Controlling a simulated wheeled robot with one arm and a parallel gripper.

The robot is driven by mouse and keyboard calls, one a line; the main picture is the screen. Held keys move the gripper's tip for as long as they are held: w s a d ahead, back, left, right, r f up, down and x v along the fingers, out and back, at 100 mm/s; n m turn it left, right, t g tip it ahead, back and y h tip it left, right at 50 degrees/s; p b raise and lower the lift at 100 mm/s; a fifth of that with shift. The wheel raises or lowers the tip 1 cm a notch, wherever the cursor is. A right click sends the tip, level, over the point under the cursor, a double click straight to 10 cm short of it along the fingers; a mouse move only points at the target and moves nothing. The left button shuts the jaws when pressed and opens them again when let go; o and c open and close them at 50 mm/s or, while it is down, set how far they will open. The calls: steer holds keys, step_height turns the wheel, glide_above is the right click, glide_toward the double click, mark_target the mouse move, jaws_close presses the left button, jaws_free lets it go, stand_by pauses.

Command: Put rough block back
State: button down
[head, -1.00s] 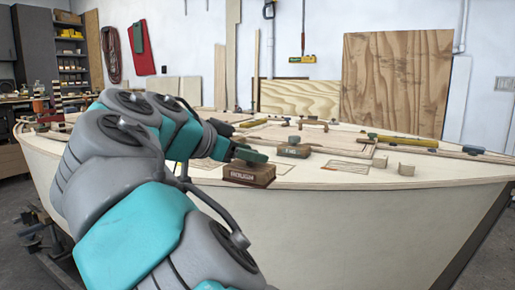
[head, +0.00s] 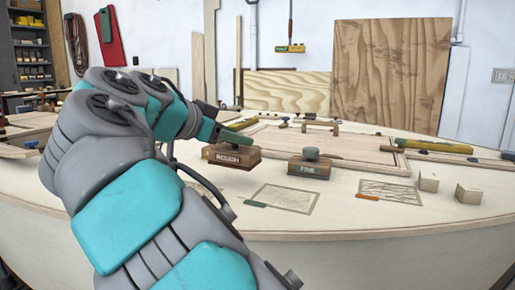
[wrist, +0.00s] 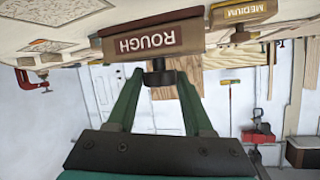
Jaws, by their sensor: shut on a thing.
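The rough block (head: 228,160), a brown wooden block labelled ROUGH, hangs from my gripper (head: 236,140) above the pale deck, left of the fine block (head: 309,170). In the wrist view, where the scene is upside down, the two green fingers of my gripper (wrist: 157,80) are closed on the dark knob of the rough block (wrist: 190,36). Whether its underside touches anything is hard to tell. A block labelled MEDIUM (wrist: 247,12) shows in the wrist view only. The spot where the rough block belongs is not clear from these views.
Two outlined rectangles lie on the deck, one with a green tab (head: 286,198) and one with an orange tab (head: 388,192). Two small wooden cubes (head: 468,193) stand at the right. A framed panel (head: 290,140) lies behind the blocks. The deck's front strip is clear.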

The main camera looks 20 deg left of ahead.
steer(key=w, duration=0.4)
steer(key=w+d+p, duration=0.1)
steer(key=w, duration=0.3)
steer(key=w+f, duration=0.1)
steer(key=w, duration=0.3)
steer(key=shift+w+d+f+p, duration=0.1)
steer(key=shift+w+d+p, duration=0.1)
steer(key=shift+p, duration=0.2)
steer(key=shift+w+f, duration=0.15)
steer(key=shift+f, duration=0.1)
steer(key=shift+f+b, duration=0.3)
steer(key=shift+f, duration=1.3)
steer(key=shift+c, duration=1.4)
jaws_free()
steer(key=shift+r, duration=0.1)
steer(key=v, duration=1.2)
